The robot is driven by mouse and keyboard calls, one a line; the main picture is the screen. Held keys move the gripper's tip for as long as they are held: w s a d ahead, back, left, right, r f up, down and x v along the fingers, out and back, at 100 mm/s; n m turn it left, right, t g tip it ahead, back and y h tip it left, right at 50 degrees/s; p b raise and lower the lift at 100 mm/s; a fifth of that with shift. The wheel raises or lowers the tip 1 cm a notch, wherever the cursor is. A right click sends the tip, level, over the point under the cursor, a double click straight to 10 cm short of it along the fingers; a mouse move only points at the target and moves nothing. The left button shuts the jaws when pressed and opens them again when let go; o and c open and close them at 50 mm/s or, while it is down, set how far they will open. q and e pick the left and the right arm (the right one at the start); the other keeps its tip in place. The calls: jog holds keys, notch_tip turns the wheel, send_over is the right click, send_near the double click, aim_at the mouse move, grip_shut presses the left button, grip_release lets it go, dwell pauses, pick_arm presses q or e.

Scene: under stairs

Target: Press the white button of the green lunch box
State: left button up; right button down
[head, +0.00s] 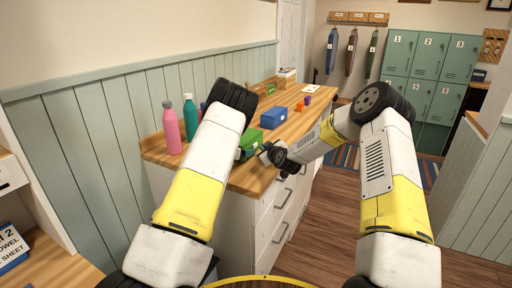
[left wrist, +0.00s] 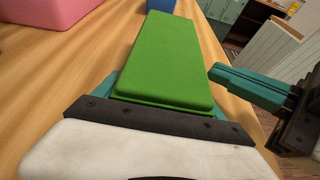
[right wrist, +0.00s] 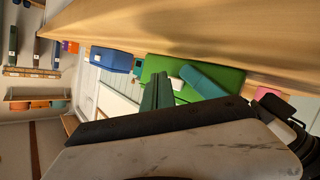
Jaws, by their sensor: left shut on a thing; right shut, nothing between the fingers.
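The green lunch box (head: 252,140) lies on the wooden counter, partly hidden by my left arm in the head view. The left wrist view shows its green top (left wrist: 170,60) between the teal fingers of my left gripper (left wrist: 165,95), which is shut on it. My right gripper (head: 266,152) is shut and empty at the box's front side. Its teal fingertips (right wrist: 157,78) are beside the white button (right wrist: 177,83) on the green side wall. I cannot tell whether they touch it. My left gripper is hidden in the head view.
A blue box (head: 274,117) stands farther along the counter (head: 220,172). A pink bottle (head: 171,130) and a teal bottle (head: 190,116) stand near the wall. A pink object (left wrist: 60,10) is left of the lunch box in the left wrist view. White drawers (head: 285,212) are below.

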jog(key=shift+a, duration=0.15)
dwell(0.5)
jog(key=shift+w+a, duration=0.15)
jog(key=shift+a, duration=0.05)
jog(key=shift+w+a, duration=0.25)
jog(key=shift+a, duration=0.3)
dwell(1.0)
pick_arm(q)
jog(key=shift+d, duration=0.1)
pick_arm(e)
jog(key=shift+s+d, duration=0.45)
jog(key=shift+d, duration=0.4)
jog(key=shift+s+d, duration=0.35)
jog(key=shift+d, duration=0.4)
jog(key=shift+s+d, duration=0.4)
jog(key=shift+d, duration=0.4)
jog(key=shift+s+d, duration=0.35)
jog(key=shift+d, duration=0.4)
pick_arm(q)
jog(key=o, duration=1.6)
